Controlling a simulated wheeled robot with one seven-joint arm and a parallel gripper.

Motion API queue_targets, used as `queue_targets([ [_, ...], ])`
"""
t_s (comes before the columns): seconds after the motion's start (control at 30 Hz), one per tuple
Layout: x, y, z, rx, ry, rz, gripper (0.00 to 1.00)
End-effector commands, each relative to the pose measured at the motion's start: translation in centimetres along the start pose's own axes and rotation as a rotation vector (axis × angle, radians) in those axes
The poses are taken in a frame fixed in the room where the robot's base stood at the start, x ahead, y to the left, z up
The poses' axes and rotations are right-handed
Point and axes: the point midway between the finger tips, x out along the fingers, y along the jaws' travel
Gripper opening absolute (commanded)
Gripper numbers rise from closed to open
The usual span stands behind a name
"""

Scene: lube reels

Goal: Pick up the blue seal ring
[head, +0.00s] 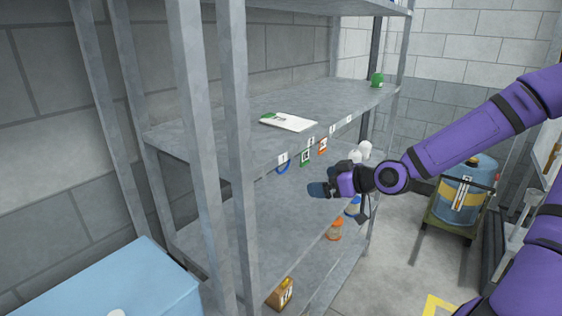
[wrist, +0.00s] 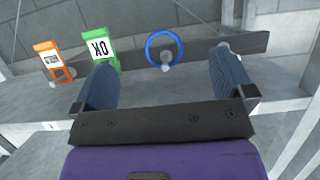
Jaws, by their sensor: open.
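The blue seal ring (wrist: 164,33) hangs on a peg on the dark front strip of a shelf. In the wrist view it shows above and between my two fingers, apart from them. In the head view the ring (head: 283,168) hangs under a small white tag at the left end of a row of hung items. My gripper (wrist: 165,82) is open, with nothing between its dark blue padded fingers. In the head view my gripper (head: 318,190) is in front of the shelf, to the right of the ring and a little lower.
A green OK tag (wrist: 101,47) and an orange tag (wrist: 53,60) hang beside the ring. A grey upright post (head: 240,160) stands left of the ring in the head view. A white booklet (head: 289,122) lies on the shelf above. An orange-topped jar (head: 335,229) stands lower.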

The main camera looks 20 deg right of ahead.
Motion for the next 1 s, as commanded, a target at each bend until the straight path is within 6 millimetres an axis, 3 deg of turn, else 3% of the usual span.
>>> queue_targets([
  [0.17,0.1,0.3,-0.8,0.001,0.041,0.003,1.0],
  [0.7,6.1,0.2,-3.2,-0.001,0.038,0.002,1.0],
  [1.0,7.5,0.3,-3.7,0.001,0.037,0.004,1.0],
])
